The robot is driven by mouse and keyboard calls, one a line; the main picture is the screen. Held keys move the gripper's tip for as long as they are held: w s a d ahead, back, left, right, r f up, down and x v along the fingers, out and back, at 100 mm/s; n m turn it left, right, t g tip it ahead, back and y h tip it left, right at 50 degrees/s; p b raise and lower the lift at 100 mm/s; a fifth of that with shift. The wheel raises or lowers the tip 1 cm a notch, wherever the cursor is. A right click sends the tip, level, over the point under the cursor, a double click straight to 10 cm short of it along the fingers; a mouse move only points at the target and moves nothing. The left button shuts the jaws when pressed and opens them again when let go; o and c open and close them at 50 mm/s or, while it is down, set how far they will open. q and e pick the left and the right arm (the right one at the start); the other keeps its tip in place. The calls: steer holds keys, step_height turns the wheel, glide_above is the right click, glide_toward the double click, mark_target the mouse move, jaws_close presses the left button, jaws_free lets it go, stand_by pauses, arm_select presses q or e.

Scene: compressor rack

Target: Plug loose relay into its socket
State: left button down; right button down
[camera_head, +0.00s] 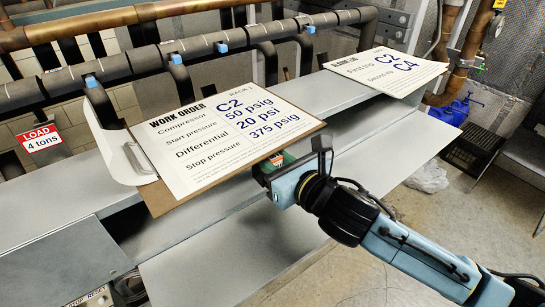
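One arm comes in from the lower right, and my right gripper (270,170) is at its end. It is beside the lower right edge of the work order clipboard (160,197). A small green and orange piece (277,160) shows just past the gripper body, partly hidden by it and the clipboard. I cannot tell whether this is the relay or whether the gripper holds it. The fingertips are hidden, so their opening does not show. No relay or socket can be made out clearly. My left gripper is not in view.
The clipboard lies tilted on a grey metal rack (215,250). An alarm log sheet (385,70) lies farther right. Black pipes (200,47) with blue clamps run behind. A red load sign (40,138) stands left. Open floor (400,185) lies to the right.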

steer(key=shift+w, duration=0.1)
stand_by(0.5)
steer(key=shift+p+x, duration=0.55)
steer(key=shift+x, duration=0.75)
steer(key=shift+a+r, duration=0.1)
steer(key=shift+f, duration=0.2)
steer(key=shift+f, duration=0.45)
steer(key=c, duration=1.1)
jaws_free()
